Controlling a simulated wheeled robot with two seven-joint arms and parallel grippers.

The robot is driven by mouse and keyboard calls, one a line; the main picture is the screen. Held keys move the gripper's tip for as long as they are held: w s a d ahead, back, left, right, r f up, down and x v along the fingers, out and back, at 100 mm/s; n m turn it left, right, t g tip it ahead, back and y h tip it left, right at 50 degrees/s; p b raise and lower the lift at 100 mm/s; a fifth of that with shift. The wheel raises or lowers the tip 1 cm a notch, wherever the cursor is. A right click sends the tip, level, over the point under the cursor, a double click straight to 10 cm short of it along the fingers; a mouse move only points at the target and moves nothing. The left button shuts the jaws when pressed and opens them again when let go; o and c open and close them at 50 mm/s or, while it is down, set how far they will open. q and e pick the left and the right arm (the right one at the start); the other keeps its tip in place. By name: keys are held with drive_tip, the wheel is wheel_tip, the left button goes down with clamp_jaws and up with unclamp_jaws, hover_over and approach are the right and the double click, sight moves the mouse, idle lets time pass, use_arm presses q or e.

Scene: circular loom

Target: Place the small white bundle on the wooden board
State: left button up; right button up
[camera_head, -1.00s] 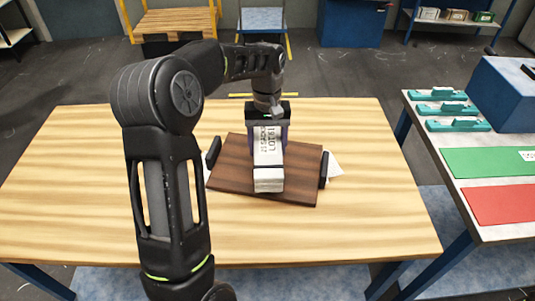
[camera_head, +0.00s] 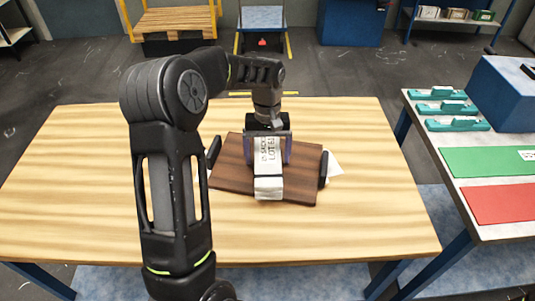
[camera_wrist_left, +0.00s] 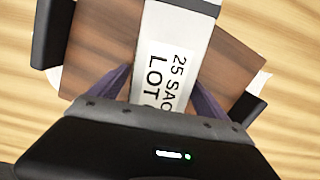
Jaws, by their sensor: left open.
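The small white bundle (camera_head: 268,187) with a printed label and a dark band lies on the dark wooden board (camera_head: 301,187), near its middle. The board has black end pieces at its left and right. My left gripper (camera_head: 268,155) is open, its fingers on either side of the bundle's far part. In the left wrist view the bundle's label (camera_wrist_left: 160,72) shows between the spread purple fingers (camera_wrist_left: 160,85), and the board (camera_wrist_left: 90,55) lies beneath. Contact between fingers and bundle cannot be told. My right gripper is not in view.
The board rests on a light wooden table (camera_head: 350,225) with free room around it. A white sheet (camera_head: 334,168) shows at the board's right end. A side table at right holds a green mat (camera_head: 490,161), a red mat (camera_head: 500,203) and teal tools (camera_head: 457,124).

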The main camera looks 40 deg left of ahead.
sight(268, 146)
use_arm(q)
drive_tip(key=r, duration=0.5)
drive_tip(key=w+r, duration=0.1)
drive_tip(key=r, duration=0.2)
drive_tip(key=shift+a+r+b, duration=0.25)
drive_tip(key=shift+a+b, duration=0.05)
wheel_tip(268, 146, up, 3)
drive_tip(key=shift+p, duration=1.2)
drive_tip(key=shift+a+r+p, duration=0.15)
drive_tip(key=shift+r+p, duration=0.15)
drive_tip(key=shift+r, duration=0.05)
drive_tip(key=shift+w, duration=0.1)
drive_tip(key=shift+f, duration=0.1)
